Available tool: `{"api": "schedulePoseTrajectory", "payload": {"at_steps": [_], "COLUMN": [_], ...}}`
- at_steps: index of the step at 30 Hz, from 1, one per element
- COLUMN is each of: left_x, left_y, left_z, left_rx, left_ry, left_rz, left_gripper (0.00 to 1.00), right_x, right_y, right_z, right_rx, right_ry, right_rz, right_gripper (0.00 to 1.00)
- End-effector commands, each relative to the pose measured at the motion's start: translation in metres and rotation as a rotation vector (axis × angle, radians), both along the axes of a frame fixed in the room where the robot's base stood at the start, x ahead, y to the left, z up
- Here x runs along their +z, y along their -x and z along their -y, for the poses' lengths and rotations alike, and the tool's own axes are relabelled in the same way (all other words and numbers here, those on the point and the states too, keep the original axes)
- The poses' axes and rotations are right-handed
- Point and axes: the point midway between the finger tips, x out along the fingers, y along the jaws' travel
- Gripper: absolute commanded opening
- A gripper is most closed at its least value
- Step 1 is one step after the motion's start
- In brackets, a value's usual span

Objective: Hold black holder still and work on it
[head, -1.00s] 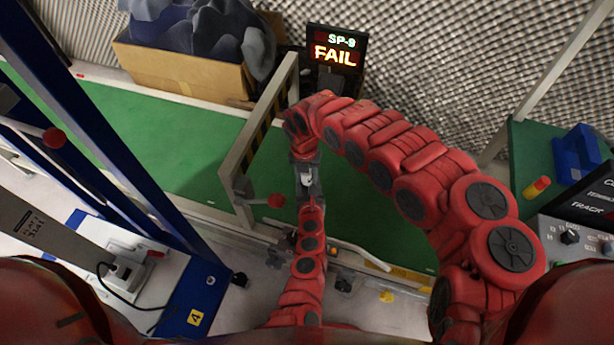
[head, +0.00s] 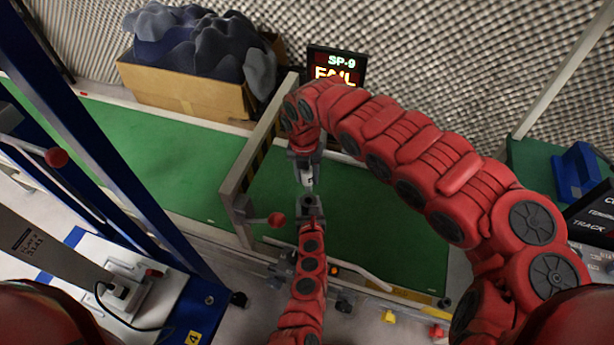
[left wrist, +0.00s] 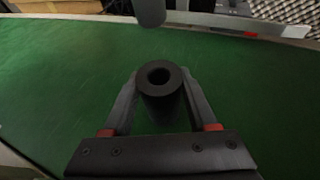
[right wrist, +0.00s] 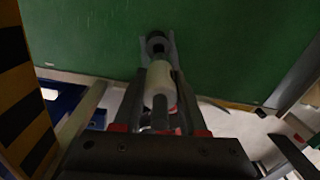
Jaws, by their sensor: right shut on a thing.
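The black holder (left wrist: 161,98) is an upright dark cylinder with a round hole in its top. My left gripper (left wrist: 160,85) is shut around its sides. In the head view my left gripper (head: 309,205) points up from the bottom centre. My right gripper (head: 306,172) reaches over from the right and faces it, a small gap apart. In the right wrist view my right gripper (right wrist: 158,100) is shut on a pale cylinder (right wrist: 159,78). The holder (right wrist: 157,44) shows just beyond it. A dark grey rounded end (left wrist: 150,10) shows beyond the holder in the left wrist view.
A green bench (head: 160,150) lies under the grippers. A grey frame (head: 243,165) with a red knob (head: 277,219) stands close to their left. A display (head: 335,66) reads SP-9 FAIL at the back. A cardboard box (head: 185,90) with grey foam is back left. Blue posts stand left.

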Motion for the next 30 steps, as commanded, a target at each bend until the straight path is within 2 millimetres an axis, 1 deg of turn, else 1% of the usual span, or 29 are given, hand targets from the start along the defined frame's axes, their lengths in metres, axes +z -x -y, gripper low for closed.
{"api": "schedulePoseTrajectory", "payload": {"at_steps": [1,5,13,17,20,23,28,30], "left_x": [0.000,0.000,0.000,0.001,0.004,0.009,0.021,0.030], "left_y": [0.000,0.000,0.000,0.005,0.014,0.028,0.061,0.075], "left_z": [0.000,0.000,0.000,0.002,0.003,0.002,0.003,0.006], "left_rx": [0.000,0.000,0.000,-0.001,-0.002,0.003,0.001,-0.001], "left_ry": [0.000,0.000,0.000,0.002,0.005,0.004,0.001,0.004], "left_rz": [0.000,0.000,0.000,-0.002,-0.002,-0.004,-0.006,-0.001], "left_gripper": [0.68,0.92,0.92,0.92,0.92,0.92,0.92,0.92], "right_x": [0.000,0.000,0.000,0.000,0.000,0.000,0.000,0.000], "right_y": [0.000,0.000,0.000,0.000,0.000,0.000,0.000,0.000], "right_z": [0.000,0.000,0.000,0.000,0.000,0.000,0.000,0.000], "right_rx": [0.000,0.000,0.000,0.000,0.000,0.000,0.000,0.000], "right_ry": [0.000,0.000,0.000,0.000,0.000,0.000,0.000,0.000], "right_rz": [0.001,0.001,0.000,0.001,0.001,0.001,0.001,0.001], "right_gripper": [0.00,0.00,0.00,0.00,0.00,0.00,0.00,0.00]}}
